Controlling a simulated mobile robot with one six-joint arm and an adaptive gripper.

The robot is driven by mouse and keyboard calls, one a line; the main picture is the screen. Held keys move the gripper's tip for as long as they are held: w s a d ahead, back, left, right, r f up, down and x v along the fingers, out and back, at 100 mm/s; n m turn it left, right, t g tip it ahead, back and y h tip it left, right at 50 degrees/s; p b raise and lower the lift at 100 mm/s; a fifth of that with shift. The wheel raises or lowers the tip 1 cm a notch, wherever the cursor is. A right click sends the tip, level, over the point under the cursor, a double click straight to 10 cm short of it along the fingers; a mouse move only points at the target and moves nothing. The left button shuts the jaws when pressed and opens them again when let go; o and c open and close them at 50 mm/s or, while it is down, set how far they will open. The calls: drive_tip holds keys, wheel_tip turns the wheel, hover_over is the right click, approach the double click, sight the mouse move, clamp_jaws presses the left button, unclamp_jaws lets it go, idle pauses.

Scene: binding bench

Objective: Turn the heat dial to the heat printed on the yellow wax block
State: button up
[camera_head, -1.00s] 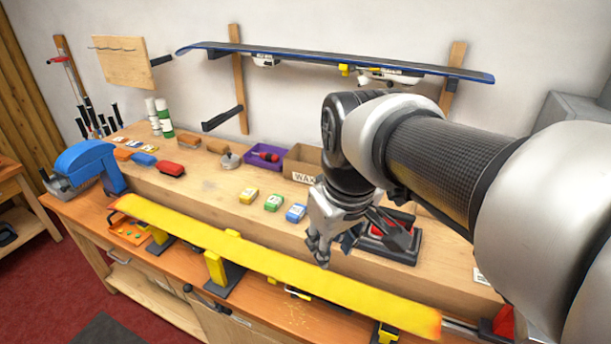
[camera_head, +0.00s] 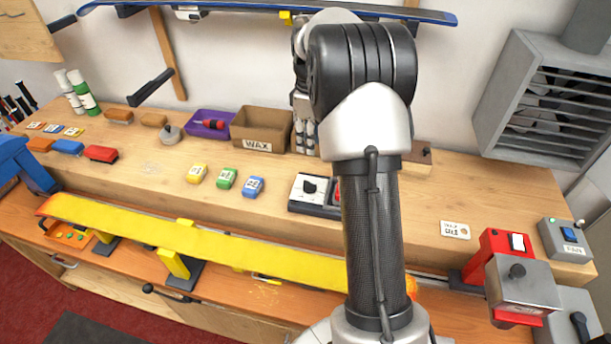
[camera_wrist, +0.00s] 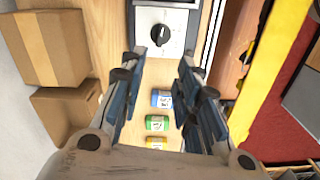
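The yellow wax block (camera_head: 196,173) lies on the bench beside a green block (camera_head: 227,178) and a blue block (camera_head: 252,187). Its printed label is too small to read. A black dial (camera_head: 310,187) sits on a white panel at the raised shelf's front; part of its unit is hidden by my arm. In the wrist view the dial (camera_wrist: 160,35) shows ahead of my fingertips, apart from them; the yellow block (camera_wrist: 156,143) is partly cut off by my gripper. My gripper (camera_wrist: 162,57) is open and empty; in the head view it is mostly behind my arm.
A cardboard box marked WAX (camera_head: 258,145) and a purple tray (camera_head: 207,132) stand behind the blocks. A yellow ski (camera_head: 200,240) lies along the front. A red device (camera_head: 505,250) and grey switch box (camera_head: 567,240) stand at right. The bench between blocks and box is clear.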

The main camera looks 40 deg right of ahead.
sight(309, 182)
wheel_tip(309, 182, down, 16)
drive_tip(key=b, duration=0.3)
drive_tip(key=shift+r, duration=0.15)
clamp_jaws()
idle(0.4)
